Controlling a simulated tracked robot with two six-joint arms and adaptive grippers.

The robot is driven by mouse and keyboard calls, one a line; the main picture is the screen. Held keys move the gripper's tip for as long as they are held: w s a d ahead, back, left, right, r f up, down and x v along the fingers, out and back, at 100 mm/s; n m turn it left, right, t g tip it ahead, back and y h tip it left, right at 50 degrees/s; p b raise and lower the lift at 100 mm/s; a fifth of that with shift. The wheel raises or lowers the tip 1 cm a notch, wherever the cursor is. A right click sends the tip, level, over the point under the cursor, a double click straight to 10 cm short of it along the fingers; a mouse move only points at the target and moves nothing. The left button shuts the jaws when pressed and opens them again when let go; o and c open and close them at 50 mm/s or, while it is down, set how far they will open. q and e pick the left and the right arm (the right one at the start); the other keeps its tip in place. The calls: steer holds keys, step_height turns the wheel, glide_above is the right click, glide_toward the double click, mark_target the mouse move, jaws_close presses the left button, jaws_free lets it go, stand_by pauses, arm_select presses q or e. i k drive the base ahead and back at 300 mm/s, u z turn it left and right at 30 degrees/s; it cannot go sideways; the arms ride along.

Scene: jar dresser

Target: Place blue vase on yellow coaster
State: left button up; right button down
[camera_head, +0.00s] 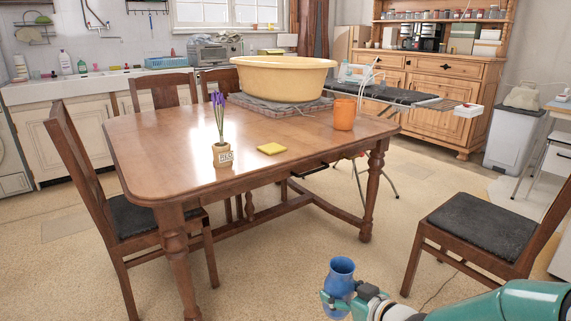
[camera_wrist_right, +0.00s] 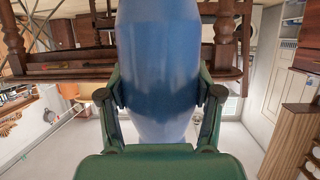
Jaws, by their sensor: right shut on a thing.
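The blue vase (camera_head: 341,279) is at the bottom of the head view, in front of the table. My right gripper (camera_head: 341,297) is shut on it and holds it upright above the floor, apart from the table. In the right wrist view the vase (camera_wrist_right: 158,70) fills the middle, with the two green fingers of the right gripper (camera_wrist_right: 160,105) on either side of it. The yellow coaster (camera_head: 271,149) lies flat on the wooden table, near its front edge, with nothing on it. My left gripper is not in view.
On the table (camera_head: 170,142) stand a potted purple flower (camera_head: 222,155) left of the coaster, an orange cup (camera_head: 344,114) to its right and a large yellow basin (camera_head: 283,80) behind. A chair (camera_head: 480,230) stands at the right. The tabletop around the coaster is clear.

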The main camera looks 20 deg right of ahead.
mark_target(271, 148)
steer(key=u, duration=0.15)
steer(key=k, duration=0.4)
steer(key=z, duration=0.45)
steer(key=i, duration=1.45)
steer(key=u, duration=0.35)
